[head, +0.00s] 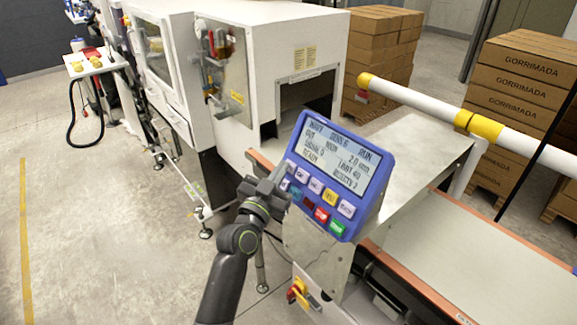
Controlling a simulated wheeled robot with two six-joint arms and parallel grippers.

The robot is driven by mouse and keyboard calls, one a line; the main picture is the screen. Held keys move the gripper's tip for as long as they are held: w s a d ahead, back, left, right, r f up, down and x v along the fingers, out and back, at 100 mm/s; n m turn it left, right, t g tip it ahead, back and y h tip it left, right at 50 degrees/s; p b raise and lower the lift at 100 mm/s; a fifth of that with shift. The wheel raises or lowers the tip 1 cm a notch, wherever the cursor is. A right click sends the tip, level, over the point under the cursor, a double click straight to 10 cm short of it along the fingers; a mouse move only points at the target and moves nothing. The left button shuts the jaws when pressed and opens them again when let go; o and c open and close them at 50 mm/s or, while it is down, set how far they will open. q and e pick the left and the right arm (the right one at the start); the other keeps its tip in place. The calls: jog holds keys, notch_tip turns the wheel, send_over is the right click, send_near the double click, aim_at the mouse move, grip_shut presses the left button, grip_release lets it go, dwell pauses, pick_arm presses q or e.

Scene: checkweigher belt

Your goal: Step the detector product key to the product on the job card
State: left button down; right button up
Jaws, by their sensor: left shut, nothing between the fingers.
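The blue detector panel (337,180) stands tilted at the middle of the head view, with a lit screen (340,157) and several coloured keys below it. The screen text is small; I make out "RUN", "READY" and "2.0 mm". A yellow key (330,197), a red key (321,215) and a green key (337,227) show, with pale keys around them. My left gripper (277,176) is shut and empty at the panel's left edge, in front of its leftmost keys. I cannot tell whether it touches a key. No job card can be made out. My right gripper is not in view.
A conveyor belt (480,262) runs to the lower right beside a steel cover (425,140). A white and yellow post (440,112) crosses at the right. Stacked cartons (525,85) stand behind. A white machine (262,50) fills the back; the left floor is open.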

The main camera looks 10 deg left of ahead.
pick_arm(q)
jog(key=shift+s+a+r, duration=0.3)
jog(key=shift+s+a, duration=0.05)
jog(key=shift+s, duration=0.15)
jog(key=shift+s+a+r+p, duration=0.6)
jog(key=shift+s+a, duration=0.1)
jog(key=shift+s, duration=0.2)
jog(key=shift+s+a+r+p, duration=0.55)
jog(key=shift+s+a, duration=0.15)
jog(key=shift+s, duration=0.15)
jog(key=shift+s+a+r+p, duration=0.65)
jog(key=shift+s+a, duration=0.2)
jog(key=shift+s, duration=0.2)
jog(key=shift+s+a+r+p, duration=0.5)
jog(key=shift+s+a+r, duration=0.25)
jog(key=shift+s, duration=0.3)
jog(key=shift+f, duration=0.1)
dwell(1.1)
